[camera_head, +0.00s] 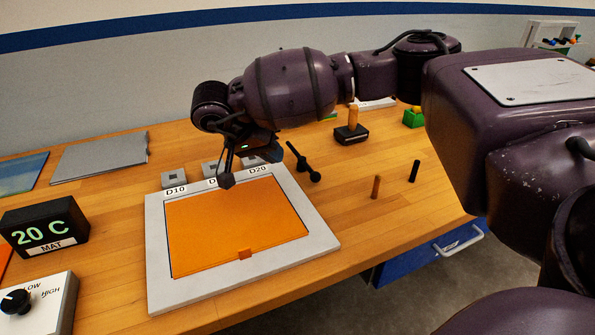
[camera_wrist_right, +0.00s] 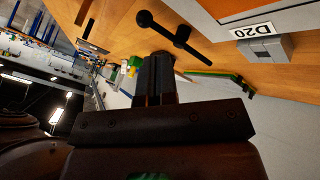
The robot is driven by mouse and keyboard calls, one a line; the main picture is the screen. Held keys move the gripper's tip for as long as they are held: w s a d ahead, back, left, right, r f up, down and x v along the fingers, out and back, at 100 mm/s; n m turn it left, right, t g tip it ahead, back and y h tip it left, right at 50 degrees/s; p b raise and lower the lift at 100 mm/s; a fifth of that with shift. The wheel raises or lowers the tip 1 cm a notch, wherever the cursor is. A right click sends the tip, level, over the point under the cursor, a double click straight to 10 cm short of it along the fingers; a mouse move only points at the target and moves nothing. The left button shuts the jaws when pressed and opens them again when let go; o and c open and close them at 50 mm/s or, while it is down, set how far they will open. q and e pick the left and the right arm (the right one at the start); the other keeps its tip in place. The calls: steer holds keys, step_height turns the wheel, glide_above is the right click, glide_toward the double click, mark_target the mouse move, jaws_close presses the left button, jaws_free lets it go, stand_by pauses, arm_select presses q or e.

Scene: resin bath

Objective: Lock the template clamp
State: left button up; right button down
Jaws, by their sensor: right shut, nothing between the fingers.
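A pale grey frame (camera_head: 325,240) lies flat on the wooden bench, around an orange sheet (camera_head: 235,225) with a small orange tab at its front edge. Labels D10 and D20 show along its back edge, with one between them partly hidden by my gripper. A black lever with a round knob (camera_head: 303,163), probably the clamp, lies just right of the frame's back corner; it also shows in the right wrist view (camera_wrist_right: 165,32). My right gripper (camera_head: 227,180) is shut and empty above the frame's back edge, left of the lever and apart from it. My left gripper is not in view.
Grey square blocks (camera_head: 174,178) stand behind the labels. A "20 C" display (camera_head: 45,228) and a dial box (camera_head: 40,305) stand at left. A wooden-handled tool (camera_head: 352,125) and two pegs (camera_head: 376,187) stand at right. The bench's front edge is above a blue drawer (camera_head: 410,255).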

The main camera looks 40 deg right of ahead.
mark_target(297, 183)
steer(key=b+x, duration=0.2)
steer(key=x, duration=0.6)
steer(key=shift+d+f, duration=0.2)
steer(key=shift+f, duration=0.15)
steer(key=shift+d+f, duration=0.4)
steer(key=shift+f, duration=0.05)
steer(key=shift+d, duration=0.1)
steer(key=shift+s, duration=0.1)
